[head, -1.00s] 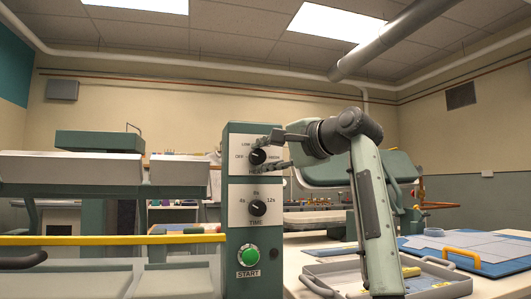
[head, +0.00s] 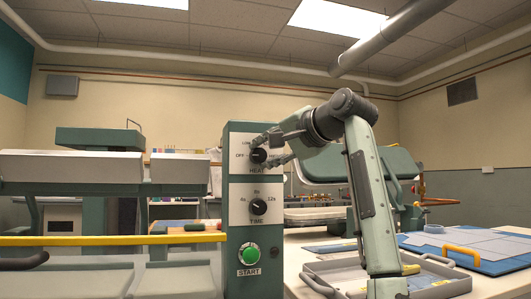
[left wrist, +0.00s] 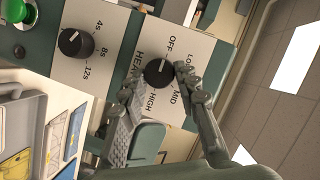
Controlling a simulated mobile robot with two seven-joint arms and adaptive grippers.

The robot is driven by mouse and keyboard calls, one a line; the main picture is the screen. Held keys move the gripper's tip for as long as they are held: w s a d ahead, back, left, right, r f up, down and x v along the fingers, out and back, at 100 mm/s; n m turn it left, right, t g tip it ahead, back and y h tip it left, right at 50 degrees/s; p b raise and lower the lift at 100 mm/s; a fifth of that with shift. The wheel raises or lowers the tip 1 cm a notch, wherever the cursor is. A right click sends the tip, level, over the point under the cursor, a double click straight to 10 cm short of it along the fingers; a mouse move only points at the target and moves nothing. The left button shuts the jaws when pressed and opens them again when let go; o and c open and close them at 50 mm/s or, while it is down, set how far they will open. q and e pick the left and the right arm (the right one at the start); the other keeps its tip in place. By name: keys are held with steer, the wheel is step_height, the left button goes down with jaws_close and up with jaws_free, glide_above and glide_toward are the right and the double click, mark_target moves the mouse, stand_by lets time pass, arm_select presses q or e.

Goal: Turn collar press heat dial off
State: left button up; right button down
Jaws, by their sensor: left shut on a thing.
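The collar press control box (head: 236,215) stands in the middle of the head view, with the black heat dial (head: 258,156) at the top of its panel. My left gripper (head: 270,150) comes in from the right side of the dial, its fingers shut on the dial, one above and one below. In the left wrist view the heat dial (left wrist: 156,73) sits between the two fingertips of my left gripper (left wrist: 160,82). Its white mark there points towards the OFF label. The fingers cover part of the scale in the head view. My right gripper is not in view.
Below the heat dial are the black time dial (head: 258,206) and the green start button (head: 250,253). A yellow bar (head: 110,239) runs along the press at left. A grey tray (head: 440,284) and a blue board (head: 475,252) lie on the table at right.

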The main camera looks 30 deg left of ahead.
arm_select(q)
steer(key=o, duration=1.2)
steer(key=shift+c, duration=0.2)
steer(key=v, duration=1.2)
